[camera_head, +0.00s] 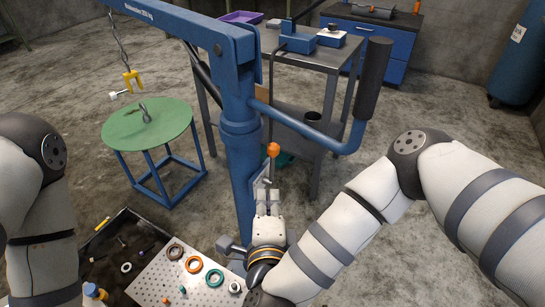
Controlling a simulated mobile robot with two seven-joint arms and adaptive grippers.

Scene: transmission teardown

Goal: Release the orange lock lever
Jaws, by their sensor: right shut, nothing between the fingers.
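My right gripper (265,180) points up the picture just below the knob. Its fingers are shut with nothing between them. The knob stands clear above the fingertips; the lower stem is partly hidden by the gripper, and I cannot tell whether they touch. My left arm runs down the left edge, and its gripper is out of view.
The crane's blue handle with a black grip (373,80) reaches to the right. A chain with a yellow hook (131,83) hangs over a round green table (148,123). A perforated tray (205,290) with rings lies below. A grey cart (332,57) stands behind.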

